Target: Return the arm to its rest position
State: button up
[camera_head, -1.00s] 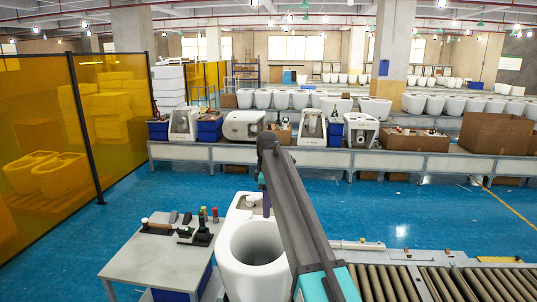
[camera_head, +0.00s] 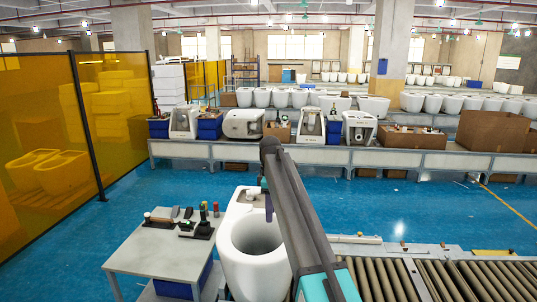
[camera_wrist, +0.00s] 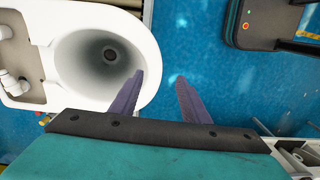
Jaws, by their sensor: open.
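My gripper (camera_wrist: 160,92) is open and empty in the wrist view, its two dark fingers apart with blue floor between them. The left finger overlaps the right rim of a white toilet bowl (camera_wrist: 145,45) in the picture; I cannot tell the height between them. In the head view my arm reaches forward over the toilet (camera_head: 243,273), and its far end is beside the toilet's back part. The gripper is mostly hidden behind the arm there; a purple finger (camera_head: 268,207) shows.
A grey table (camera_head: 150,255) with small tools (camera_head: 185,225) stands left of the toilet. A roller conveyor (camera_head: 430,280) lies to the right. A long bench (camera_head: 290,155) with toilets and boxes crosses behind. Yellow screens (camera_head: 40,140) stand left. Blue floor (camera_head: 390,205) is open between.

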jog(key=s+d+f+g+b, duration=0.1)
jog(key=s+d+f, duration=0.2)
jog(key=f, duration=0.8)
jog(key=s+d+f+g+b, duration=0.1)
jog(key=s+d+f+b, duration=0.15)
jog(key=f, duration=0.85)
jog(key=s+d+f+m+g+b, duration=0.1)
jog(key=s+d+f, duration=0.2)
jog(key=s+f, duration=0.7)
jog(key=s+d+f+m+g+b, duration=0.1)
jog(key=s+d+f+g, duration=0.15)
jog(key=s+f, duration=0.7)
jog(key=s+d+f+m+g+b, duration=0.1)
jog(key=s+d+f+m+b, duration=0.25)
jog(key=s+f, duration=1.5)
jog(key=s+d+f+m, duration=0.1)
jog(key=s+f+m, duration=0.1)
jog(key=s+m, duration=0.3)
jog(key=s+d+f+m+t, duration=0.1)
jog(key=s+f+m, duration=0.1)
jog(key=s+m, duration=0.4)
jog(key=shift+s, duration=2.6)
